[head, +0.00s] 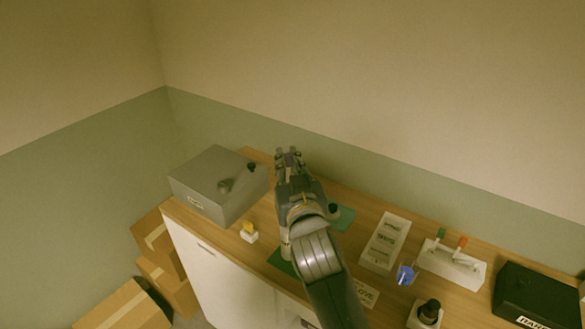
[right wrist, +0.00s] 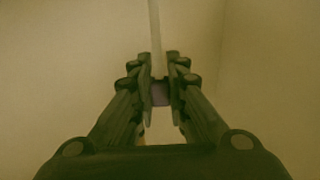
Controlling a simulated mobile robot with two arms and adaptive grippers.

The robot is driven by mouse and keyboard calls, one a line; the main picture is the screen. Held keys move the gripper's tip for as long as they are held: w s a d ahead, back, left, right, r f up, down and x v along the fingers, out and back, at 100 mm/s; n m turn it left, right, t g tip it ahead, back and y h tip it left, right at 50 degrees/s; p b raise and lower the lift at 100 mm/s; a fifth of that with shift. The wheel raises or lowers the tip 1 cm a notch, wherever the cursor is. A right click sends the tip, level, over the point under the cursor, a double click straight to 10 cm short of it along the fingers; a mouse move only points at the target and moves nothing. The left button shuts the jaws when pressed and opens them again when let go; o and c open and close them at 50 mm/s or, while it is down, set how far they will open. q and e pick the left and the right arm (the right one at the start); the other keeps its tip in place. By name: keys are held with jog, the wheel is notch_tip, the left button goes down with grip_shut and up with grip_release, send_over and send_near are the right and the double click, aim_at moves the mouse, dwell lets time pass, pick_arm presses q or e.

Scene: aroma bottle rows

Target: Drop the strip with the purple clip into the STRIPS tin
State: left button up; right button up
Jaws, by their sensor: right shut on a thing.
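My right gripper (head: 289,154) is raised over the back of the wooden counter, pointing away toward the wall. It is shut on the purple clip (right wrist: 159,94) of a thin pale strip (right wrist: 154,28), which extends beyond the fingertips in the right wrist view. No tin can be identified as the STRIPS tin, as the small labels are not clearly legible; my arm hides part of the counter. My left gripper is not in view.
A white block holds green-clipped and orange-clipped strips (head: 450,264). Nearby are a pale labelled tray (head: 378,261), a blue item (head: 406,274), a dark bottle (head: 430,309) and a black box (head: 535,292). Cardboard boxes (head: 125,306) stand on the floor.

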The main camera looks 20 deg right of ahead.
notch_tip(320, 180, down, 13)
jog(key=b, duration=1.2)
jog(key=shift+r, duration=0.1)
jog(key=o, duration=0.8)
jog(key=s, duration=0.6)
jog(key=s+a, duration=0.1)
jog(key=s, duration=0.3)
jog(key=shift+a, duration=0.1)
